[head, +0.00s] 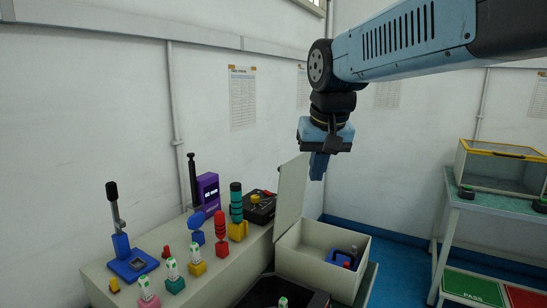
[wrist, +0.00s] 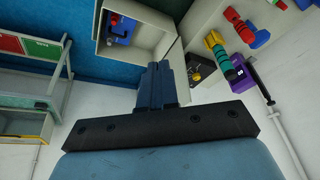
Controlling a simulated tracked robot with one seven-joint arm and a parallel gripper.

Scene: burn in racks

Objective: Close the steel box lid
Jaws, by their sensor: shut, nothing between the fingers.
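The steel box (head: 346,243) is a pale grey open box at the right end of the bench. Its lid (head: 291,197) stands raised, nearly upright, along the box's left side. A blue object with red and dark parts (head: 342,258) lies inside the box. My gripper (head: 319,175) points down above the box, to the right of the lid's upper part, and looks shut and empty. In the wrist view my gripper (wrist: 158,66) shows its fingers together, with the open box (wrist: 150,32) beyond them and the lid (wrist: 178,72) close to the fingertips. I cannot tell whether they touch.
Several coloured tools and fixtures stand on the bench left of the lid, including a purple unit (head: 208,190) and a black box with a yellow knob (head: 260,206). A green table (head: 500,203) with a yellow-edged clear case (head: 500,168) stands at the right. Blue floor lies between.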

